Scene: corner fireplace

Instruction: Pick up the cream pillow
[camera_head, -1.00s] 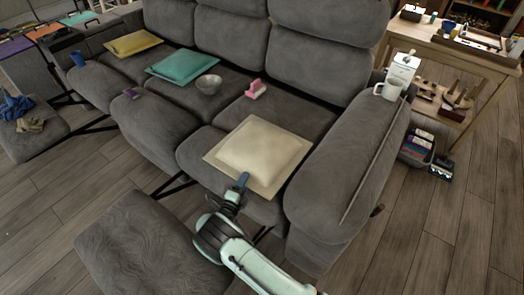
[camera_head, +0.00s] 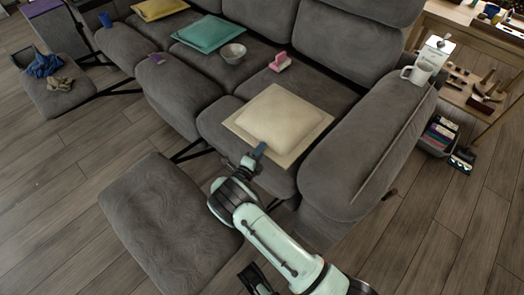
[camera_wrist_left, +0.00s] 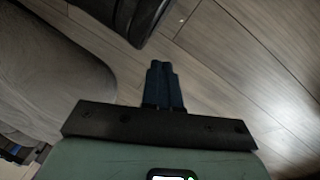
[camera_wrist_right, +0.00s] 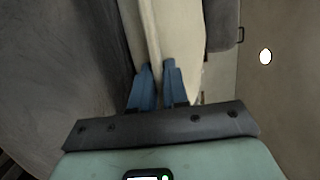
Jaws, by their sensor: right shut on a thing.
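The cream pillow (camera_head: 280,122) lies flat on the right seat of the grey sofa, beside the right armrest. My right gripper (camera_head: 258,153) is shut on the pillow's near edge. In the right wrist view, its blue fingers (camera_wrist_right: 158,85) sit on either side of the cream edge (camera_wrist_right: 156,40). The pillow appears to rest on the seat still. My left gripper (camera_wrist_left: 163,85) is shut and empty in the left wrist view, with wooden floor beyond its fingers.
A pink object (camera_head: 280,62), a grey bowl (camera_head: 232,53) and a teal pillow (camera_head: 208,34) lie on the sofa. A white mug (camera_head: 417,72) stands on the right armrest. A raised footrest (camera_head: 165,220) is left of my right arm.

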